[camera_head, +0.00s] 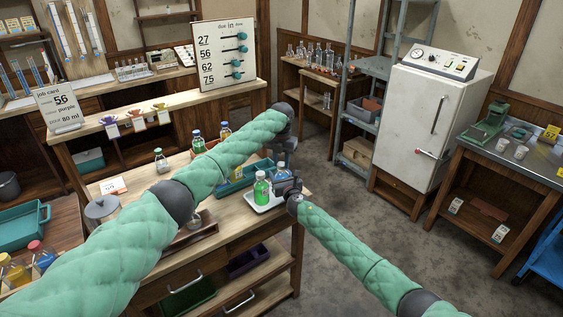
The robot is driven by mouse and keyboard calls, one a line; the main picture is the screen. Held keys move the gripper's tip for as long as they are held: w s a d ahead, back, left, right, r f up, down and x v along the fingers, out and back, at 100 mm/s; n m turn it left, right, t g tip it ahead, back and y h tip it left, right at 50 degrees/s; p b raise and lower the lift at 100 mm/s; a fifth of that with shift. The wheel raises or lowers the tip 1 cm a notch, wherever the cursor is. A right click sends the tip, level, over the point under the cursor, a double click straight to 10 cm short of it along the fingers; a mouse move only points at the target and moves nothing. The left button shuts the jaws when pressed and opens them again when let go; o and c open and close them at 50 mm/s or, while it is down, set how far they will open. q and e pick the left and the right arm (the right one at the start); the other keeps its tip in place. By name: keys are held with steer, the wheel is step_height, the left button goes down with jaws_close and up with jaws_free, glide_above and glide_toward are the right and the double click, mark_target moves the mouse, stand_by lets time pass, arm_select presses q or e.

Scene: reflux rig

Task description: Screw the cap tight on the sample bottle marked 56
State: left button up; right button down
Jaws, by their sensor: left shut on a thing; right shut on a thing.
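My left gripper (281,170) points down over the right end of the middle bench. My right gripper (284,187) is just below it, reaching in from the right. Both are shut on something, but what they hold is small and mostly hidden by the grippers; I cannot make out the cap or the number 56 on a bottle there.
A small bottle (161,160) is further left. A job card (60,108) reads 56, purple, 80 ml. A white cabinet (420,125) stands at right, beyond open floor.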

arm_select(q)
steer(key=shift+a, duration=0.1)
steer(key=o, duration=0.9)
steer(key=shift+o, duration=0.2)
steer(key=shift+r, duration=2.25)
steer(key=shift+c, duration=0.4)
